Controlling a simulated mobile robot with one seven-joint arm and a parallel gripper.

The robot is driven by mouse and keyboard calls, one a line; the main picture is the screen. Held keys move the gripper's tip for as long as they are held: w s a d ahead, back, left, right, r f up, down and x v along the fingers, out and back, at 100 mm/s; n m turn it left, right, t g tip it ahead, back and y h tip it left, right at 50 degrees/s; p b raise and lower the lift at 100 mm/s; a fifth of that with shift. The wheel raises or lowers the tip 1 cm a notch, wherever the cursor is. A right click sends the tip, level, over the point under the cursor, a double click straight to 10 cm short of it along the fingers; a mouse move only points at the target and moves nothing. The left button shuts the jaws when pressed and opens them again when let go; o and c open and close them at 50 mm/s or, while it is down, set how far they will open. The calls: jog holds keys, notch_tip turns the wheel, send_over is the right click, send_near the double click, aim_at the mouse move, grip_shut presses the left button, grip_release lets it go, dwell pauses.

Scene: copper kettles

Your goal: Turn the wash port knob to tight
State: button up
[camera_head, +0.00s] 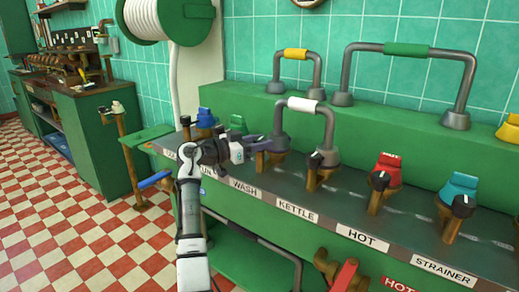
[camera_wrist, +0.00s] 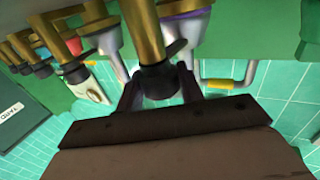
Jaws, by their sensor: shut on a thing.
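The wash port is a brass fitting (camera_head: 262,161) above the WASH label (camera_head: 244,188) on the green counter. My gripper (camera_head: 262,143) reaches it from the left, and its fingers cover most of the knob in the head view. In the wrist view, the black knob (camera_wrist: 162,78) sits on a brass stem between the two fingers of my gripper (camera_wrist: 160,92). The fingers are shut on the knob. The knob's tight mark and exact angle cannot be told.
Other ports with black knobs stand along the counter, at KETTLE (camera_head: 316,160), HOT (camera_head: 380,180) and STRAINER (camera_head: 463,206). Bent grey handles (camera_head: 328,130) rise behind. A blue-capped port (camera_head: 206,117) is to the left. The checkered floor (camera_head: 60,215) is open at left.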

jog(key=shift+m+g+h, duration=0.7)
jog(key=shift+m+g, duration=0.3)
jog(key=shift+g, duration=0.4)
jog(key=shift+g+p, duration=0.3)
jog(key=o, duration=1)
jog(key=shift+a, duration=0.1)
jog(key=v, duration=1.3)
jog(key=shift+a, duration=0.3)
jog(key=shift+s+f, duration=0.1)
